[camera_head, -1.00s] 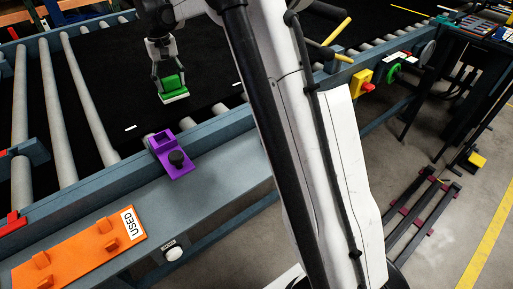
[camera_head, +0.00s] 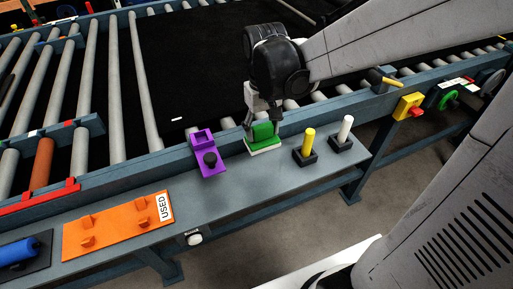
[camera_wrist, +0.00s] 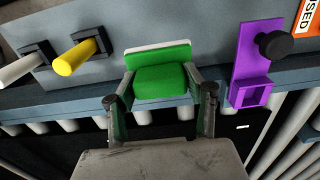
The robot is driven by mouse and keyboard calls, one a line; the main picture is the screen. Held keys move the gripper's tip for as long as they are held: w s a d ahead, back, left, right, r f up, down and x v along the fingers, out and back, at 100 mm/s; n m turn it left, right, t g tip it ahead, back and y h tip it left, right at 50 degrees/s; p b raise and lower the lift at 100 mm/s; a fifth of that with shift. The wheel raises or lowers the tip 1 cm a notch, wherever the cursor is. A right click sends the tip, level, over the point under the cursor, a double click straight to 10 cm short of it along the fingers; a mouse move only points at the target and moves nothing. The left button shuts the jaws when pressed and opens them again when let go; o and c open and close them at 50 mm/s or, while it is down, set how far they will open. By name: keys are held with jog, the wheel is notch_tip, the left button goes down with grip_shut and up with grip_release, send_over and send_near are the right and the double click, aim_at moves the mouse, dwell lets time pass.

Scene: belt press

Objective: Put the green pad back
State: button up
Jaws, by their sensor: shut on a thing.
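The green pad (camera_head: 263,134) is a green block with a white layer along its underside. It is at the grey side shelf, between the purple bracket (camera_head: 208,158) and the yellow peg (camera_head: 307,142). My gripper (camera_head: 256,122) is shut on the green pad; in the wrist view its two fingers (camera_wrist: 160,100) close on either side of the pad (camera_wrist: 161,80). The pad's white edge faces the shelf (camera_head: 225,195). I cannot tell whether it touches the shelf or hangs just above it.
A white peg (camera_head: 344,132) stands right of the yellow peg. An orange plate marked USED (camera_head: 118,225) and a blue roller (camera_head: 18,251) lie left on the shelf. Rollers and the black belt (camera_head: 190,70) lie behind. The shelf in front of the purple bracket is clear.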

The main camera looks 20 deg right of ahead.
jog(key=shift+s+f, duration=0.1)
jog(key=shift+s, duration=1.1)
jog(key=shift+s+f, duration=0.2)
jog(key=shift+f, duration=4.85)
jog(key=shift+f, duration=0.15)
jog(key=o, duration=1.5)
jog(key=shift+c, duration=0.2)
